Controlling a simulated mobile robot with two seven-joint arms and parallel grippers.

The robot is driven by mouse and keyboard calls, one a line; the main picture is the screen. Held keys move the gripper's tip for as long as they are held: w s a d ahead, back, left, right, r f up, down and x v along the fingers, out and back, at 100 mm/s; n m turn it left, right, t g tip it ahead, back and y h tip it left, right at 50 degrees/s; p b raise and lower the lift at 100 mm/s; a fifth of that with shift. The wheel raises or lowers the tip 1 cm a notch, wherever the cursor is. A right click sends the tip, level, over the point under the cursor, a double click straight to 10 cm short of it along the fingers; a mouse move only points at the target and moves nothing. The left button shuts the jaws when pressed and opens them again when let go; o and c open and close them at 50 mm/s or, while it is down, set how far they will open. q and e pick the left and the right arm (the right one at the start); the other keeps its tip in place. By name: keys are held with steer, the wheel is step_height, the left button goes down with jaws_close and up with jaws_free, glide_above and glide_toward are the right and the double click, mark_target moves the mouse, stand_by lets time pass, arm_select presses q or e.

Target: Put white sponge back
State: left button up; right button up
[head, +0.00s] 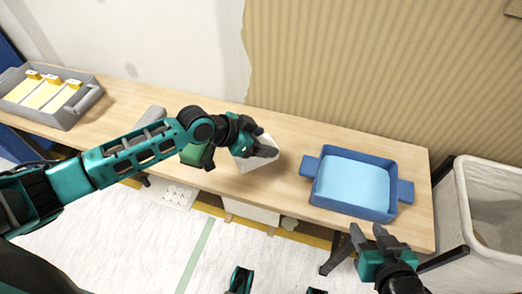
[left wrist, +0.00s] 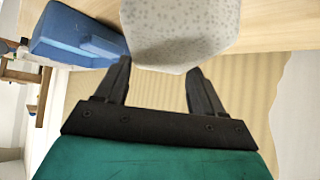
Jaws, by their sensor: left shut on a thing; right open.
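The white sponge (head: 256,162) is over the middle of the wooden table, left of the blue tray. My left gripper (head: 262,146) is shut on it and partly covers it in the head view. In the left wrist view the sponge (left wrist: 180,30) is pale with grey specks and sits between the two fingertips (left wrist: 160,68). I cannot tell whether the sponge touches the table. My right gripper (head: 366,234) is open and empty, in front of the table's edge below the blue tray.
The blue tray (head: 312,190) with light blue liquid stands on the table's right part. A grey object (head: 150,118) lies behind my left arm. A white basket (head: 462,215) stands right of the table.

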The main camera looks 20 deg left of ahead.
arm_select(q)
steer(key=shift+f+b, duration=0.5)
steer(key=shift+f, duration=1.4)
steer(key=shift+f, duration=0.15)
steer(key=o, duration=1.7)
steer(key=shift+c, duration=0.2)
